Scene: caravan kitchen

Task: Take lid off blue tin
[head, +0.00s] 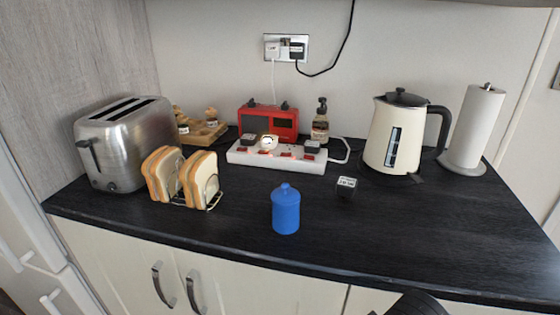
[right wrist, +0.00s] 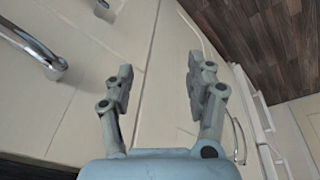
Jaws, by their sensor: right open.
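The blue tin (head: 286,213) stands upright on the dark worktop in the middle of the head view, close to the front edge. Its blue lid (head: 286,190) with a round knob sits on top of it. My right gripper (right wrist: 160,80) is open and empty in the right wrist view, in front of the pale cupboard fronts and away from the tin. In the head view only a dark rounded part shows at the bottom right edge, and I cannot tell what it is. My left gripper is not in view.
A toast rack with bread (head: 183,178) and a steel toaster (head: 127,143) stand left of the tin. A white power strip (head: 277,156) lies behind it, and a small black plug or cube (head: 346,187) lies to its right. A cream kettle (head: 393,137) stands farther right. The front right worktop is clear.

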